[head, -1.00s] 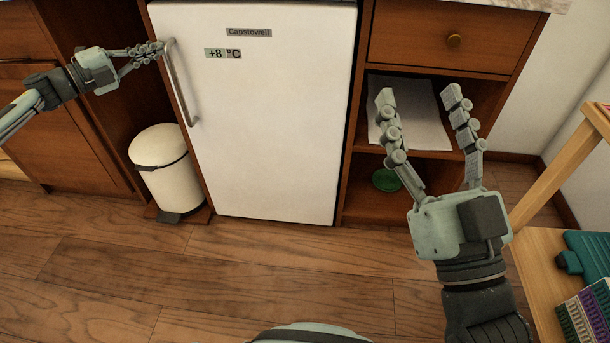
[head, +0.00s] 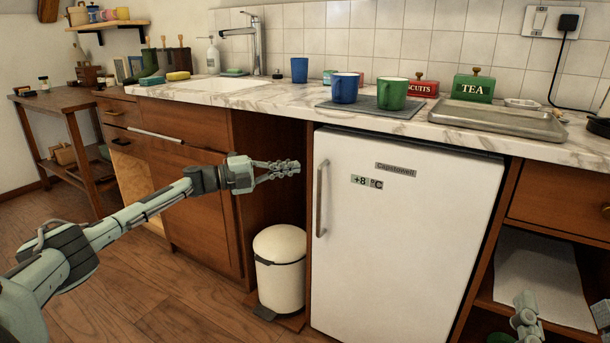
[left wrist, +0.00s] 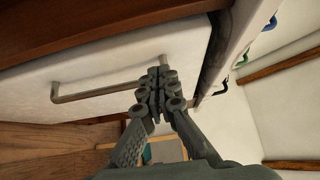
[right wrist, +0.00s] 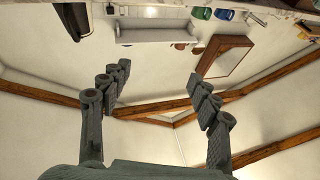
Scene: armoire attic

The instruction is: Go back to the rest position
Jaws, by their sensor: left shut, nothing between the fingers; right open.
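My left gripper (head: 280,170) is shut and empty. In the head view it is in front of the cabinets, left of the metal handle (head: 321,198) of the white fridge (head: 400,240). In the left wrist view the shut fingers (left wrist: 158,90) appear close to the handle (left wrist: 95,92); I cannot tell whether they touch. The fridge door looks shut. My right gripper shows only in part at the lower right of the head view, in front of the open shelf. In the right wrist view its fingers (right wrist: 155,95) are spread wide with nothing between them.
A white pedal bin (head: 280,268) stands left of the fridge. The marble counter (head: 280,98) above holds blue and green mugs (head: 393,94), tins (head: 473,86) and a metal tray (head: 505,118). Wooden floor (head: 190,305) is clear in front of the cabinets.

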